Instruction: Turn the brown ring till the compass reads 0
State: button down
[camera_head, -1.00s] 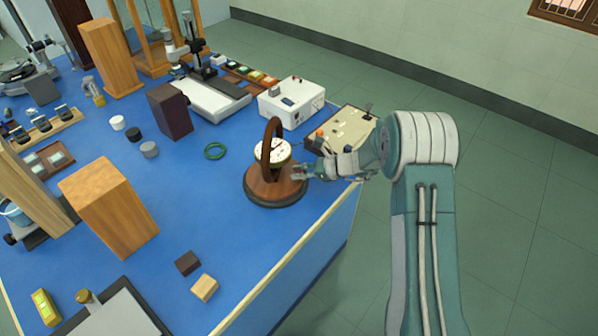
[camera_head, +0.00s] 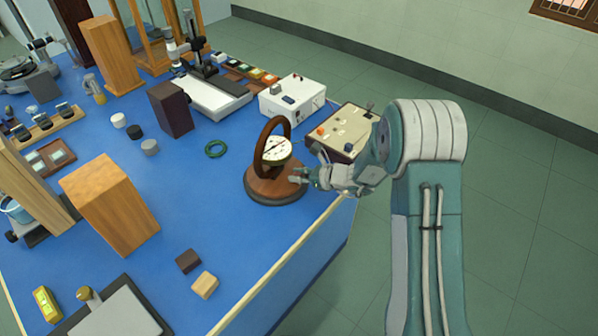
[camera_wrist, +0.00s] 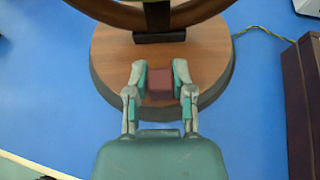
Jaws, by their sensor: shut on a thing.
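The brown ring (camera_head: 257,152) stands upright on a round wooden base (camera_head: 263,185) near the table's right edge. The white compass dial (camera_head: 277,150) sits inside the ring. A dark needle shows on it, but its reading is too small to tell. In the wrist view, the lower part of the ring (camera_wrist: 112,14) rises over the base (camera_wrist: 112,60). My gripper (camera_wrist: 159,78) is shut on a small reddish-brown block (camera_wrist: 160,84) at the near side of the base. In the head view, my gripper (camera_head: 299,180) is at the base's right side.
A white box (camera_head: 290,100) and a beige panel box (camera_head: 345,130) stand behind the base. In the wrist view, a dark brown box (camera_wrist: 297,95) stands at right.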

jog(key=shift+s+a+m+t+h, duration=0.25)
jog(key=shift+s+m+t+h, duration=0.15)
jog(key=shift+m+t, duration=0.2)
jog(key=shift+s+a+m+t+h, duration=0.25)
jog(key=shift+s+m+t+h, duration=0.15)
jog(key=shift+m+t, duration=0.15)
jog(key=shift+c, duration=2.4)
grip_release()
jog(key=shift+w, duration=0.1)
jog(key=v, duration=1.1)
jog(key=shift+s+d, duration=0.2)
jog(key=shift+s, duration=0.15)
jog(key=shift+r, duration=0.1)
